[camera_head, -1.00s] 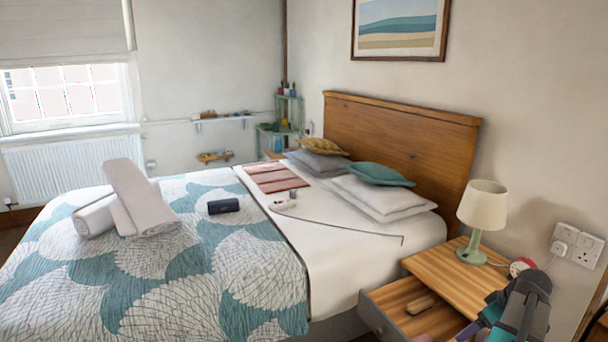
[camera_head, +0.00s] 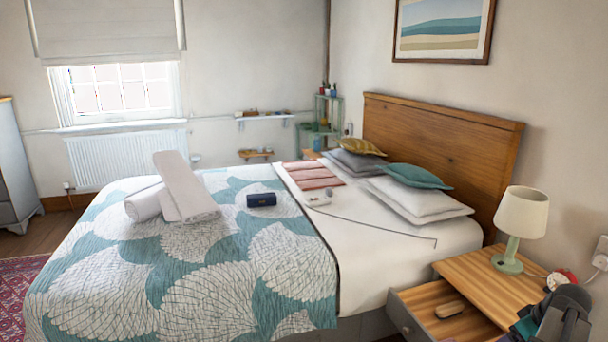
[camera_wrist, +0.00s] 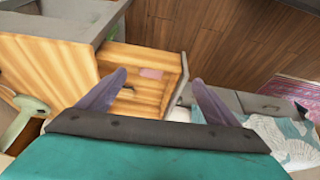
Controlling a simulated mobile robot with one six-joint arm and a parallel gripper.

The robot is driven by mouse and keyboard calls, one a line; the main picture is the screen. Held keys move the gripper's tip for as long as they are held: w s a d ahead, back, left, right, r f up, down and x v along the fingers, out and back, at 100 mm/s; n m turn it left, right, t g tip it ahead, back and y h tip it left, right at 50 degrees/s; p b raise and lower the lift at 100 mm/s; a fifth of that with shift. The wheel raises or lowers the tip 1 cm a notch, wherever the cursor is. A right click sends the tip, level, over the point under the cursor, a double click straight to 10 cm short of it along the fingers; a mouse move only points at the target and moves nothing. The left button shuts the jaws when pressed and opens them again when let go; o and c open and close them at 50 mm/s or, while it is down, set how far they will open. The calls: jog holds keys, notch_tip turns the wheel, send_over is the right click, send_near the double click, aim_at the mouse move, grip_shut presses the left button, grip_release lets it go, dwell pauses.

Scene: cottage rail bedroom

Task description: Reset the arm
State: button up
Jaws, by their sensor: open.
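My gripper (camera_wrist: 158,80) shows in the wrist view with its two purple fingers spread apart and nothing between them. It is above the bedside table's wooden top and its pulled-out drawer (camera_wrist: 170,56). In the head view my arm is at the bottom right corner, beside the bedside table (camera_head: 490,267); the fingertips are cut off by the frame there.
The open drawer (camera_head: 414,326) juts out towards the bed (camera_head: 370,265) and holds a brown wooden item (camera_head: 450,308). A lamp (camera_head: 521,215) stands on the table. A pink item (camera_wrist: 151,73) lies in the drawer. Wooden floor (camera_wrist: 230,35) beyond it is clear.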

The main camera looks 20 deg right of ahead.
jog(key=w+a+f+n+g+y+p, duration=0.1)
jog(key=w+a+f+n, duration=0.1)
jog(key=w+a+f, duration=0.5)
jog(key=w+a+f+n+g+y+p, duration=0.1)
jog(key=w+a+f, duration=0.15)
jog(key=a, duration=0.85)
jog(key=w+a+f+n+g+y, duration=0.1)
jog(key=w+a+f+n+y, duration=0.1)
jog(key=w+a+f, duration=0.45)
jog(key=s+a+f+n+g+p, duration=0.15)
jog(key=s+a+f, duration=0.25)
jog(key=a, duration=0.5)
jog(key=s+a+f+g, duration=0.2)
jog(key=s+a+f, duration=0.15)
jog(key=a, duration=0.65)
jog(key=s+a+f+g+p, duration=0.1)
jog(key=s+a+f+g, duration=0.2)
jog(key=a, duration=0.6)
jog(key=s+a+f+m+h, duration=0.2)
jog(key=s+f+m, duration=0.1)
jog(key=s, duration=0.3)
jog(key=s+a+f+m+h+p, duration=0.1)
jog(key=s+a+f+m+h, duration=0.1)
jog(key=s, duration=0.5)
jog(key=shift+s+f+m, duration=0.15)
jog(key=shift+f+m, duration=0.55)
jog(key=shift+m, duration=0.25)
